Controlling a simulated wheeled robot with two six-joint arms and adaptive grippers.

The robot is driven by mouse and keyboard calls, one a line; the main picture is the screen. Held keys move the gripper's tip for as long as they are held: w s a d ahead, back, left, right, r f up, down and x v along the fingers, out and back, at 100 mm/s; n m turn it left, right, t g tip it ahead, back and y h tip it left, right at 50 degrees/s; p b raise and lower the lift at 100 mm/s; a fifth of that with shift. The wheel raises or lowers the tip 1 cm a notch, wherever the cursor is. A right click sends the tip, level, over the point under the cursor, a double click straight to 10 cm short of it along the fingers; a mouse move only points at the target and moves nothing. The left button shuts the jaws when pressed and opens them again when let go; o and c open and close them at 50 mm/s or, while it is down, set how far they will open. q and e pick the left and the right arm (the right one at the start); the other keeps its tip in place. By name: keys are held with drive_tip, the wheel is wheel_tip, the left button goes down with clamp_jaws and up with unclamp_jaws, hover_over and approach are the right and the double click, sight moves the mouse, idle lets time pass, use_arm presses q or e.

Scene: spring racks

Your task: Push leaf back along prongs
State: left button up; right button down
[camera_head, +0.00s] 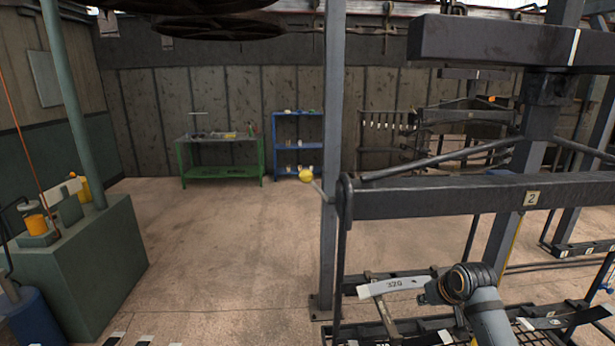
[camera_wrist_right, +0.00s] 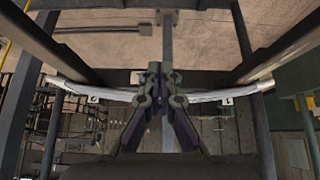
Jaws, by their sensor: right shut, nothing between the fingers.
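A pale, slightly bowed steel leaf (camera_head: 393,285) with a "320" mark shows low in the head view, left of my right gripper (camera_head: 428,293). In the right wrist view the leaf (camera_wrist_right: 95,93) spans left to right, its middle hidden behind my right gripper (camera_wrist_right: 161,74). That gripper is shut and empty, with its fingertips at the middle of the leaf; I cannot tell whether they touch it. Dark bars, likely the prongs, run on the left (camera_wrist_right: 52,55) and right (camera_wrist_right: 278,48) of the gripper. My left gripper is not in view.
A grey rack beam with a "2" plate (camera_head: 440,197) stands above my right arm. A grey upright post (camera_head: 333,130) stands left of the leaf. Dark mesh racking (camera_head: 555,322) lies low at the right. The floor (camera_head: 220,250) at the left middle is clear.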

drive_tip(key=shift+s+d, duration=0.15)
drive_tip(key=shift+s, duration=1.75)
